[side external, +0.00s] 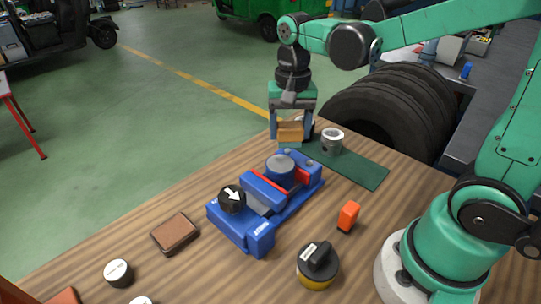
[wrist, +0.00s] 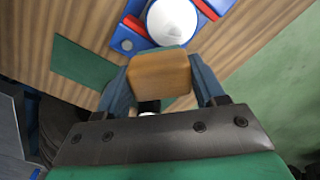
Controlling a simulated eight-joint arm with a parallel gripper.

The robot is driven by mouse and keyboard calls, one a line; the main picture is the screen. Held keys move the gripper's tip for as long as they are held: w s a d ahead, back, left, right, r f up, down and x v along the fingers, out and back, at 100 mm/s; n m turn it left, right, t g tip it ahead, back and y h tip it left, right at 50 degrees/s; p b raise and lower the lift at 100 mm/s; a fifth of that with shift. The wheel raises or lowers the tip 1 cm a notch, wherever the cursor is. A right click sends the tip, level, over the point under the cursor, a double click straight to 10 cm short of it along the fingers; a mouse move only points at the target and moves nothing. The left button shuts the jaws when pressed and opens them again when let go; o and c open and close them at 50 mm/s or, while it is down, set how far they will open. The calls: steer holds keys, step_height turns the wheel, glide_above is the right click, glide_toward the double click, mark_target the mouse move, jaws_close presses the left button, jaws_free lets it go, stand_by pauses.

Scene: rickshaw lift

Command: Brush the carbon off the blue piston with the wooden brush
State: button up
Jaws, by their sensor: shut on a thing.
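The wooden brush (side external: 290,131) is a tan block held between the fingers of my gripper (side external: 290,139), over the far edge of the table. In the wrist view the brush (wrist: 160,76) fills the gap between both fingers; its bristles are not visible. The piston (side external: 280,167), blue-grey with a round top, sits upright in the blue vise (side external: 258,236) with red jaw pads. It also shows in the wrist view as a pale round top (wrist: 172,22), beyond the brush and apart from it. I cannot make out carbon on it.
A silver piston (side external: 332,141) stands on the green mat (side external: 362,172), right of my gripper. An orange block (side external: 348,216), a yellow-and-black round object (side external: 318,264), a brown pad (side external: 175,233) and a white-topped cylinder (side external: 118,272) lie around the vise. Tyres (side external: 385,112) stand behind the table.

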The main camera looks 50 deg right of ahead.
mark_target(273, 164)
step_height(273, 164, down, 2)
steer(key=shift+a, duration=0.25)
steer(key=shift+c, duration=0.5)
steer(key=shift+w+a+f, duration=0.1)
steer(key=shift+a+f, duration=0.05)
steer(key=shift+a, duration=0.45)
steer(key=shift+w+a+f, duration=0.1)
steer(key=shift+a, duration=1.05)
steer(key=d, duration=0.4)
steer(key=shift+s+f, duration=0.1)
steer(key=shift+s, duration=0.05)
steer(key=shift+r, duration=4.15)
